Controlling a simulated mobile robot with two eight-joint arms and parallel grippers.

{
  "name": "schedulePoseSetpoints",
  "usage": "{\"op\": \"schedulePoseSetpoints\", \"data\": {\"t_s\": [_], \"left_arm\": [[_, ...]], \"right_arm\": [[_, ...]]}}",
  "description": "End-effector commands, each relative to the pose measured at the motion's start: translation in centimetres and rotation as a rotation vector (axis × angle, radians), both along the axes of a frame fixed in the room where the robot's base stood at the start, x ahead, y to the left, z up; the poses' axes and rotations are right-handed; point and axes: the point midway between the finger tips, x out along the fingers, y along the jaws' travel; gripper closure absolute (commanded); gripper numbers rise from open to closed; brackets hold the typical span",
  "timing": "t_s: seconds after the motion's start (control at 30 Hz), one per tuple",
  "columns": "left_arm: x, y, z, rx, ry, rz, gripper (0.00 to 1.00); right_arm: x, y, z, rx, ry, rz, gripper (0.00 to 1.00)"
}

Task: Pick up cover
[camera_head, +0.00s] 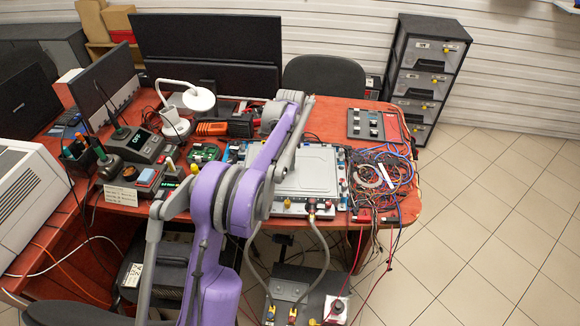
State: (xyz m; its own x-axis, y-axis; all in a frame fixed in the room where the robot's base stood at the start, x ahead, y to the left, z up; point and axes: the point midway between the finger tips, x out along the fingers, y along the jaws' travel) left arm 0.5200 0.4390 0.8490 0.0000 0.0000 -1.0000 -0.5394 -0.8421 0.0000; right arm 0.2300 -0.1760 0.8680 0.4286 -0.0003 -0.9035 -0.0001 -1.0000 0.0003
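The cover appears to be the light grey square panel (308,172) with a raised middle, lying flat on the device near the middle of the red-brown table. My purple and grey arm (262,165) comes up from the lower left and hides the panel's left part. The arm's far grey end is above the table's back half, over and behind the panel. I cannot make out fingertips there, nor whether the gripper is open or shut. No second gripper shows. The panel looks seated on the device, with nothing seen gripping it.
Tangled red and blue wires (384,180) lie right of the panel. Two hoses (322,250) run from the device's front to a dark unit (300,292) below. A desk lamp (198,99), a monitor (210,50) and a control box (137,145) crowd the left and back. Floor at right is clear.

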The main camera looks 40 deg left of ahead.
Motion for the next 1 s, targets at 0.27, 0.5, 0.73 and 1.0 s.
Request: {"op": "schedulePoseSetpoints", "data": {"t_s": [0.27, 0.5, 0.73, 1.0], "left_arm": [[0.0, 0.0, 2.7, 0.0, 0.0, 0.001, 1.0], [0.0, 0.0, 7.6, 0.0, 0.0, 0.001, 1.0], [0.0, 0.0, 9.9, 0.0, 0.0, 0.0, 1.0], [0.0, 0.0, 10.0, 0.0, 0.0, 0.0, 1.0]], "right_arm": [[0.0, 0.0, 0.2, 0.0, -0.001, 0.0, 1.0], [0.1, 0.0, 0.7, 0.0, -0.002, 0.0, 1.0], [0.1, 0.0, 0.9, 0.0, -0.003, 0.0, 1.0], [0.1, 0.0, 0.8, 0.0, -0.003, 0.0, 1.0]]}}
